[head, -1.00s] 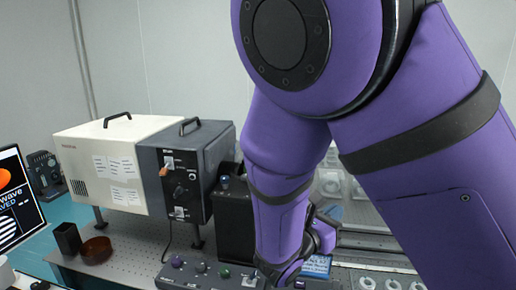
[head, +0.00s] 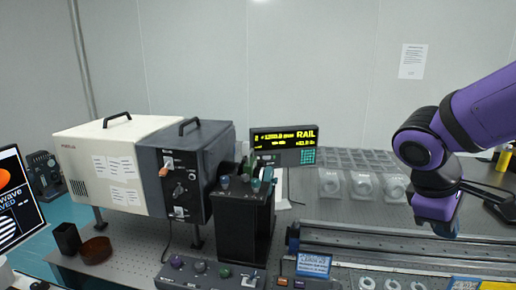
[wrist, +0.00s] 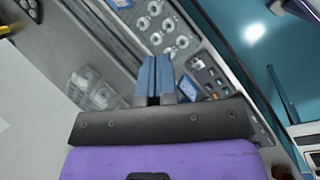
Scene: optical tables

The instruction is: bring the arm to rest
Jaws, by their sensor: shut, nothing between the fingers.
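My purple arm reaches in from the right edge of the head view and is folded over the right part of the optical table (head: 340,212). Its wrist end hangs down at the right, above the rail, and the fingers there are too small to make out. In the wrist view my gripper (wrist: 153,84) shows two blue fingers side by side, pressed together with nothing between them. Below the fingertips in that view lie the table top and a tray of ring-shaped parts (wrist: 170,30), apart from the fingers.
A beige and grey lamp housing (head: 110,165) stands at the left, with a black box (head: 243,230) beside it. A lit readout (head: 284,146) stands behind. A long rail (head: 400,247) crosses the table. A control box (head: 205,272) with knobs sits at the front.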

